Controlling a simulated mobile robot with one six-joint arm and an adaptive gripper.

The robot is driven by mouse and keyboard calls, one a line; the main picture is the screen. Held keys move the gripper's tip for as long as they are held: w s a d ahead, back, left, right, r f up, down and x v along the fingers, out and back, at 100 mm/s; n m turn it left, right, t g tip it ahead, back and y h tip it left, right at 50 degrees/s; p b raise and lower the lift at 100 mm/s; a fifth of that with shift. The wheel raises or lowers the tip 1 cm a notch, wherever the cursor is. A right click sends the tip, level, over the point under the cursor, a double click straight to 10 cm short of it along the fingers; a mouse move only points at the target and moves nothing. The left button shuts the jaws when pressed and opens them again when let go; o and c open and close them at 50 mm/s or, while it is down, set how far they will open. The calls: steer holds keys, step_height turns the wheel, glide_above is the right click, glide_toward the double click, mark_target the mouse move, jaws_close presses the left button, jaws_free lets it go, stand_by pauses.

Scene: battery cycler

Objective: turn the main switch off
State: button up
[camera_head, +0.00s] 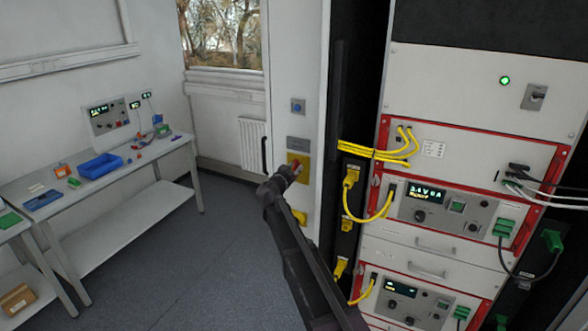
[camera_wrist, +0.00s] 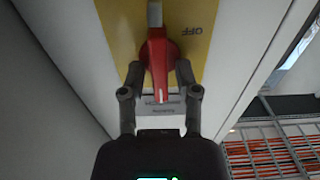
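The main switch is a red rotary handle (camera_wrist: 158,62) on a yellow plate (camera_wrist: 118,22) with an upside-down "OFF" label at its right in the wrist view. The handle lies lengthwise in that picture, with a white mark near its lower end. My gripper (camera_wrist: 158,70) has one finger on each side of the handle, with gaps visible, so it looks open around it; contact is unclear. In the head view the yellow plate (camera_head: 304,160) is on the white cabinet panel, and my gripper (camera_head: 292,168) reaches it, hiding much of the switch.
A blue button (camera_head: 298,106) sits above the switch and a yellow part (camera_head: 299,216) below it. To the right stands the instrument rack (camera_head: 455,160) with yellow cables (camera_head: 375,150) sticking out. A workbench (camera_head: 110,182) stands at left, with open floor between.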

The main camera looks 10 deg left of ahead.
jaws_close()
steer(key=shift+n, duration=0.3)
steer(key=n, duration=0.3)
steer(key=shift+a, duration=0.2)
steer(key=n, duration=0.4)
steer(key=shift+w+a, duration=0.1)
steer(key=n, duration=1)
steer(key=shift+f+b, duration=0.3)
steer(key=shift+b, duration=0.05)
steer(key=shift+n, duration=0.3)
